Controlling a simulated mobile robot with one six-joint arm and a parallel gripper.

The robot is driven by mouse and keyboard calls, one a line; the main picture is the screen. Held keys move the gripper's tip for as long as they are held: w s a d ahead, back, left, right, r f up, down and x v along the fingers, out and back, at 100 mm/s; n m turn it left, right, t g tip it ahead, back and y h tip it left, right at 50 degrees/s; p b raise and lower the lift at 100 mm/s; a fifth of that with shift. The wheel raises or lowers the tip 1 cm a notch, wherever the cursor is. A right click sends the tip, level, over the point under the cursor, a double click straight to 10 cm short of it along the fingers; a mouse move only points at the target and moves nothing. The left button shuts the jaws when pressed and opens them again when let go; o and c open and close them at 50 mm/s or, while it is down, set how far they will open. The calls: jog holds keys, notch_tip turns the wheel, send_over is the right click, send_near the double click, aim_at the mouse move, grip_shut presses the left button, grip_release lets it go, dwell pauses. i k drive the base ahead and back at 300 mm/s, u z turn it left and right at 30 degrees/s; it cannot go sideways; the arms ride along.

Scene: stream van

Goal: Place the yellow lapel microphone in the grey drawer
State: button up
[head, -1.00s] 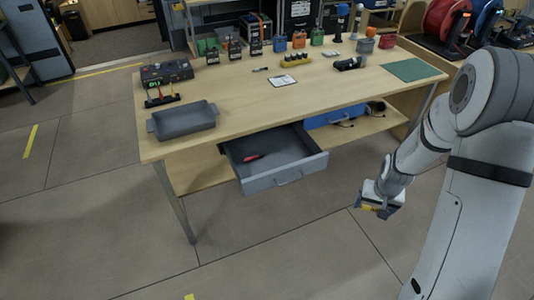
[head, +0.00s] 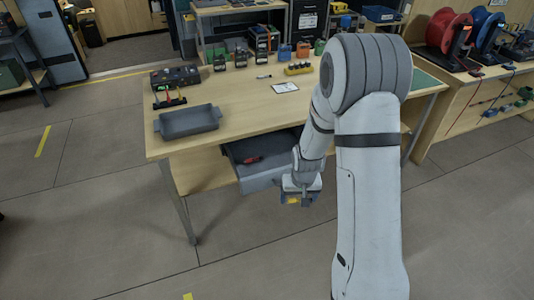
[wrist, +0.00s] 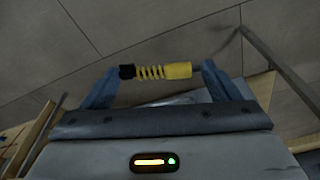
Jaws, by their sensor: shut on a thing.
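My gripper (head: 299,200) is in front of the open grey drawer (head: 258,181), low and near its right front corner in the head view. In the wrist view its two blue fingers (wrist: 160,78) are shut on the yellow lapel microphone (wrist: 165,71), which has a black end and a ribbed middle. The microphone lies crosswise between the fingertips, with floor behind it. In the head view only a small yellow patch of it shows at the fingertips. A red item (head: 252,159) lies inside the drawer. My arm hides the drawer's right part.
The drawer hangs under a wooden workbench (head: 235,105). A grey tray (head: 188,122), a black device (head: 175,76), a white card (head: 285,87) and several small containers stand on the bench. The bench leg (head: 178,205) is at left. The floor in front is clear.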

aim_at(284, 148)
jog(key=u, duration=0.05)
jog(key=i, duration=1.5)
jog(key=z, duration=0.05)
